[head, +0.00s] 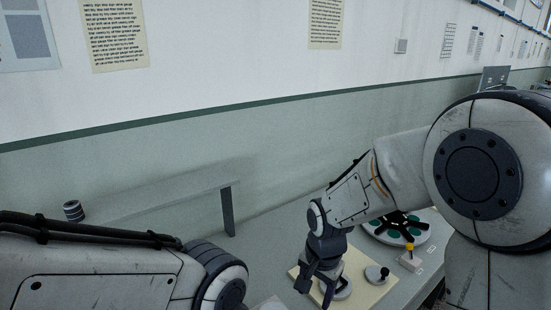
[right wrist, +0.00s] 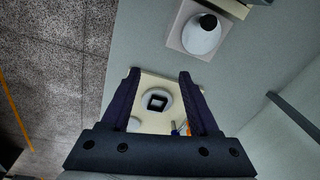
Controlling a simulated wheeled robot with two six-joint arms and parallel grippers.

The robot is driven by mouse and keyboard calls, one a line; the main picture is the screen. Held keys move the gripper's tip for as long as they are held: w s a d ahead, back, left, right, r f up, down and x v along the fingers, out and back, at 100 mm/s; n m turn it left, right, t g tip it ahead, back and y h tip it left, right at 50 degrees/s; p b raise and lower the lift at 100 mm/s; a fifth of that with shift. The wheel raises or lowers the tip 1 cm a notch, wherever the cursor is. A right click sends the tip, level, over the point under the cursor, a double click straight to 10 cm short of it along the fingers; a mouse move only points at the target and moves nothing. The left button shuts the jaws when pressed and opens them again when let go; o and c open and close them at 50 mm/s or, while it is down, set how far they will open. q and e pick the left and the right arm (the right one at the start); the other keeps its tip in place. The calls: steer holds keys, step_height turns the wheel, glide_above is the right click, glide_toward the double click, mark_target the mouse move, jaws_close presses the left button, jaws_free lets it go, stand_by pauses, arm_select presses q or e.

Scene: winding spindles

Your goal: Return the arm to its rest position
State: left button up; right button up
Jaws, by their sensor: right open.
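My right arm reaches in from the right of the head view. Its gripper (head: 316,291) points down over a cream board (head: 374,292) on the grey table. In the right wrist view the gripper (right wrist: 160,77) has its two dark fingers spread with nothing held between them. Beyond and between them the board (right wrist: 150,84) carries a white round piece with a dark square centre (right wrist: 158,101). That white piece (head: 344,291) shows partly behind the fingers in the head view. My left arm lies across the lower left, its gripper out of view.
A small knob (head: 377,273) stands on the board. Behind are a round plate with dark arms and green pads (head: 398,228) and a yellow-topped lever (head: 409,256). The right wrist view shows a white dome with a black top (right wrist: 202,36). A raised grey rail (head: 170,198) runs along the wall.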

steer(key=s+d+n+t, duration=0.1)
steer(key=s+d+n, duration=0.55)
steer(key=d, duration=0.35)
steer(key=s+a+r+n+g, duration=0.1)
steer(key=s+a+r+n, duration=0.1)
steer(key=s+a+n, duration=0.2)
steer(key=s+a+r+n+g, duration=0.1)
steer(key=s+a+r+n, duration=0.2)
steer(key=s+a, duration=0.6)
steer(key=shift+a+n+y, duration=0.3)
steer(key=shift+a+n, duration=0.1)
steer(key=shift+n, duration=0.35)
